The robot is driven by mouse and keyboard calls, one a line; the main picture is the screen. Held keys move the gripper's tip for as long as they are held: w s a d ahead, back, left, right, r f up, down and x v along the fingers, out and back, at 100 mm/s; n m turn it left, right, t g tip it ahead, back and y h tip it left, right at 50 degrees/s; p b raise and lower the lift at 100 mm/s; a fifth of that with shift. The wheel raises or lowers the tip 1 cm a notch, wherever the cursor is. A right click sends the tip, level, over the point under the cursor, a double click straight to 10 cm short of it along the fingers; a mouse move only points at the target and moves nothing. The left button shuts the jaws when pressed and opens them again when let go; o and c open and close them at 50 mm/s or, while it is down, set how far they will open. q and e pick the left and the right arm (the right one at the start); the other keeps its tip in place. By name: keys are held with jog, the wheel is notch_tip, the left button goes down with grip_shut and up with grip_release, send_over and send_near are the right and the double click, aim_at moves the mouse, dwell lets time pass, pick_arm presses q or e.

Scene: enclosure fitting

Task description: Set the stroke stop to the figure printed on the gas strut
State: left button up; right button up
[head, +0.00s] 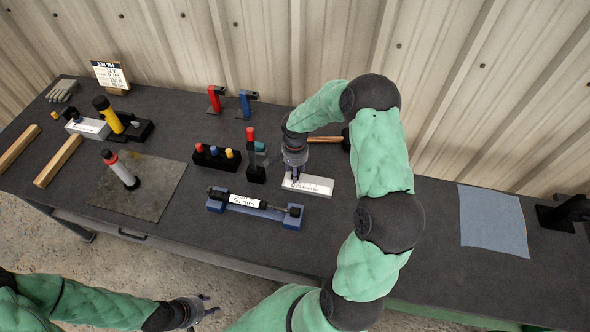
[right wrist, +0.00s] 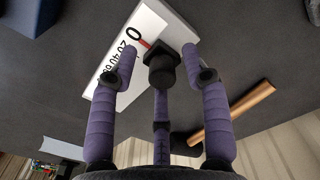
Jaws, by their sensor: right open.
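The gas strut (head: 245,202) lies in a blue cradle (head: 290,221); its white label carries print too small to read surely. The stroke stop is a pale scale block (head: 312,185) behind it to the right. In the right wrist view its scale (right wrist: 118,62) shows 0, 20, 40 and further figures, with a red mark beside the 0 and a black knob (right wrist: 162,66). My right gripper (head: 294,181) is over the block's left end, its purple fingers (right wrist: 161,85) apart around the knob; contact cannot be told. My left gripper (head: 208,304) is open and empty before the bench.
A mat (head: 150,195) bears a red-and-grey cylinder (head: 121,169). A blue cloth (head: 492,222) lies far right.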

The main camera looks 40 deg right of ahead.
grip_shut()
jog(key=s+d, duration=0.1)
jog(key=s, duration=0.1)
jog(key=s+d+b, duration=0.1)
jog(key=s+d, duration=0.1)
jog(key=shift+f, duration=0.2)
jog(key=shift+s+d, duration=0.25)
jog(key=shift+s, duration=0.2)
grip_release()
jog(key=shift+r, duration=0.15)
jog(key=shift+w+d, duration=0.1)
